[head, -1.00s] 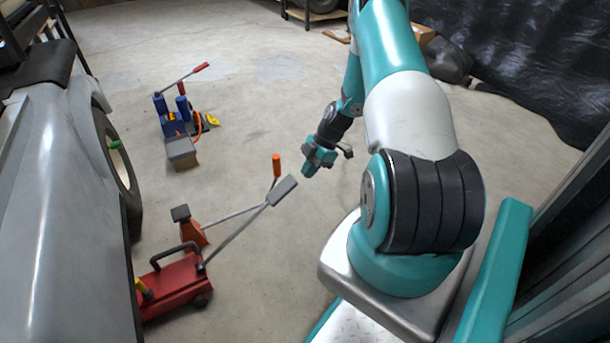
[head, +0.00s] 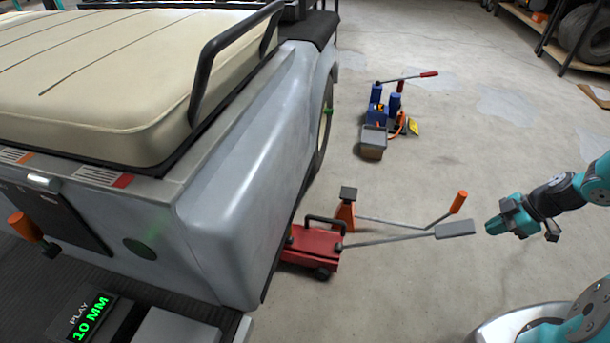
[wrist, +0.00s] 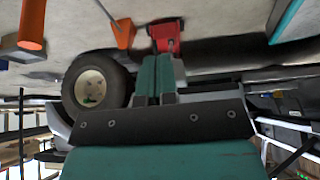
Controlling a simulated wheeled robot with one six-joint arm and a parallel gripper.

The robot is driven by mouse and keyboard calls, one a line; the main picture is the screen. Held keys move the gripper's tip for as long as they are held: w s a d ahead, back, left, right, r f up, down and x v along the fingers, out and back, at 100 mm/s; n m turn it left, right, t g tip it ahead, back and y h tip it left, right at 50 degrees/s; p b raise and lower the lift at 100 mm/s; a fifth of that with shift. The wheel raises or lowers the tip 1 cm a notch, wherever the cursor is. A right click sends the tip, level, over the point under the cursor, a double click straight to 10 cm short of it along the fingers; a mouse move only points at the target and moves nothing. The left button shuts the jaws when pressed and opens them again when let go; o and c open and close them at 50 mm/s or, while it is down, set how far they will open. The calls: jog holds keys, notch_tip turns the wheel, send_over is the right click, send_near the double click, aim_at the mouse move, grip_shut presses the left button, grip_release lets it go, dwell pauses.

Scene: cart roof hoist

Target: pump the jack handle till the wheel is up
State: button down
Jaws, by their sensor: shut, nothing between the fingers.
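The red jack (head: 305,248) stands on the floor against the grey cart (head: 235,190), partly under its side. Its grey handle (head: 390,240) slopes slightly up to the right and ends in a flat grey pad (head: 455,229). The cart's wheel (head: 325,125) is mostly hidden by the bodywork; its cream hub shows in the wrist view (wrist: 90,86). I cannot tell whether it is clear of the floor. My gripper (head: 493,225) is shut and empty, just right of the pad and apart from it. Its teal fingers (wrist: 158,78) are together in the wrist view.
An orange stand (head: 345,213) is behind the jack; an orange-gripped lever (head: 458,202) rises near the pad. A blue device (head: 378,112) with a red-tipped lever stands farther back. The cart's display (head: 90,318) reads "PLAY 10 MM". Floor behind my gripper is clear.

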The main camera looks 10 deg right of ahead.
dwell(0.7)
jog(key=g+h, duration=0.2)
send_near(449, 228)
jog(key=shift+w+d+r+p, duration=0.1)
jog(key=shift+d+r+p, duration=0.3)
jog(key=shift+r, duration=0.15)
jog(key=a+r+h, duration=0.3)
jog(key=a+r, duration=0.2)
jog(key=r, duration=0.1)
jog(key=shift+w+a+r, duration=0.25)
jog(key=shift+w+r, duration=0.1)
jog(key=shift+f, duration=0.1)
notch_tip(449, 228, down, 11)
jog(key=b, duration=0.5)
jog(key=shift+a+r, duration=0.2)
jog(key=shift+r, duration=0.05)
jog(key=shift+s+d+f+b, duration=0.2)
jog(key=shift+d+f+b, duration=0.5)
jog(key=shift+f+b, duration=0.3)
jog(key=shift+s+d+f, duration=0.15)
jog(key=shift+d+f, duration=0.2)
